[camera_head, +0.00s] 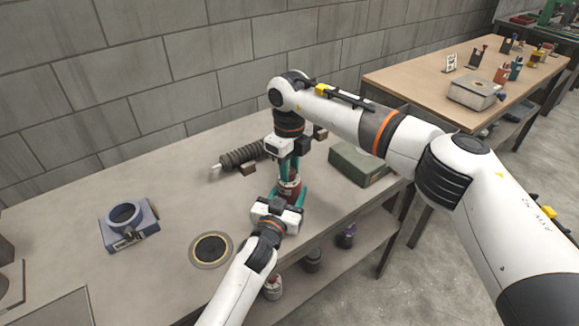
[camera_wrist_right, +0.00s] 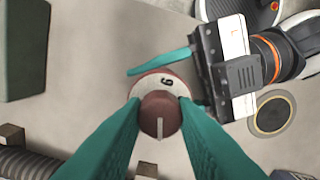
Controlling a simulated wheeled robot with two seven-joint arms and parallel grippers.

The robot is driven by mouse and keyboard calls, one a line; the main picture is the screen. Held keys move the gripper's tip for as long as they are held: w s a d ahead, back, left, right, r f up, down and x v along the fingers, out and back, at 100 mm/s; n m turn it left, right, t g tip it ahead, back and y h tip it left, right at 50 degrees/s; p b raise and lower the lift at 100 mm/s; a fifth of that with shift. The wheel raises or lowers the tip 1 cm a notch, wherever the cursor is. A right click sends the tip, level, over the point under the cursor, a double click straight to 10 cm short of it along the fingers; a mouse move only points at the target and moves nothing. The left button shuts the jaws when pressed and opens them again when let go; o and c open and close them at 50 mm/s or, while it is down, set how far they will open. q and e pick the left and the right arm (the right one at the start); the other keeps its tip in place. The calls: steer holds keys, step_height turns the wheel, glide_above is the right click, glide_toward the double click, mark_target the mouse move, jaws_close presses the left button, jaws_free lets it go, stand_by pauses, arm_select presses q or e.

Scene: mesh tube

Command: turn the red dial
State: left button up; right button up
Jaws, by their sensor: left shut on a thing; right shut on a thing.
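The red dial (camera_head: 289,189) stands on the workbench between both grippers. In the right wrist view its dark red knob (camera_wrist_right: 160,116) has a pale pointer line and sits over a whitish ring marked with a 6. My right gripper (camera_head: 289,172) comes from above; its teal fingers (camera_wrist_right: 160,122) are shut on the knob from two sides. My left gripper (camera_head: 288,192) comes from the front, low down, with its teal fingers on either side of the dial's body. One left finger (camera_wrist_right: 160,63) shows beside the body; the other is mostly hidden by my right finger.
A dark ribbed coil (camera_head: 240,156) lies behind and left of the dial. A green box (camera_head: 359,164) stands to the right, near the edge. A blue-grey device (camera_head: 128,226) and a black disc (camera_head: 211,249) lie left. A wooden table (camera_head: 425,77) stands behind right.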

steer(key=shift+m, duration=1.5)
steer(key=o, duration=1)
steer(key=shift+r, duration=0.1)
step_height(320, 180, up, 12)
arm_select(q)
steer(key=o, duration=1.1)
